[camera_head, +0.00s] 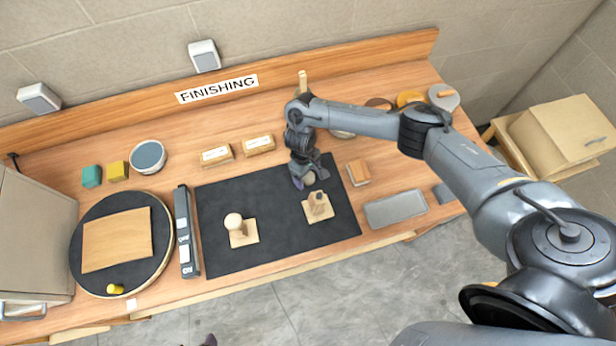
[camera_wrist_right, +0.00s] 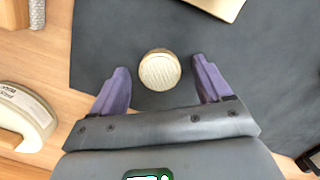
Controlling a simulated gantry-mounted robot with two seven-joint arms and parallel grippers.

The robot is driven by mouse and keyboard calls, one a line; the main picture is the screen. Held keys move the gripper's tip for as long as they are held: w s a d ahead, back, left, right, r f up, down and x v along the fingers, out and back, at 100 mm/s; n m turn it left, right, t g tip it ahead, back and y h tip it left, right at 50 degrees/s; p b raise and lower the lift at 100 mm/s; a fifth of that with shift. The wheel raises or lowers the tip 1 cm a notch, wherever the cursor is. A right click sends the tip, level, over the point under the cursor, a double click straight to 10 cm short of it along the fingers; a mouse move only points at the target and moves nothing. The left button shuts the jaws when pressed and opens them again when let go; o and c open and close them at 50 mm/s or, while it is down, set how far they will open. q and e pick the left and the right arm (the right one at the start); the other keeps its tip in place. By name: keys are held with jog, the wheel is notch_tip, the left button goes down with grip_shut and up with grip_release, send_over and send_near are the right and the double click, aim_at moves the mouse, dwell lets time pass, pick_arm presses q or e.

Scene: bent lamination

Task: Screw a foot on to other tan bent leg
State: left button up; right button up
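Two tan bent legs stand on square tan bases on the dark mat (camera_head: 275,255). The left leg (camera_head: 236,226) has a round, pale foot on its top. The right leg (camera_head: 318,203) shows a small dark top and no round foot. A loose round foot (camera_wrist_right: 159,69), with a pale ribbed face and tan rim, lies on the mat. It also shows in the head view (camera_head: 309,178), partly hidden by my right gripper (camera_head: 306,180). In the wrist view the purple fingers (camera_wrist_right: 162,82) are open on either side of the foot, with gaps. My left gripper is out of view.
A round turntable (camera_head: 83,275) with a wooden panel (camera_head: 117,240) is at left, beside a dark long tool (camera_head: 186,230). A grey tray (camera_head: 396,209) and a sanding block (camera_head: 358,172) lie right of the mat. Labelled blocks (camera_head: 217,155) sit behind it.

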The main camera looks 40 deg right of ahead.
aim_at(307, 177)
jog(key=c, duration=1)
pick_arm(q)
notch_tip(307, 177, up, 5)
jog(key=p, duration=0.4)
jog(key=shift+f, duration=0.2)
pick_arm(e)
notch_tip(307, 177, up, 10)
jog(key=shift+c, duration=0.2)
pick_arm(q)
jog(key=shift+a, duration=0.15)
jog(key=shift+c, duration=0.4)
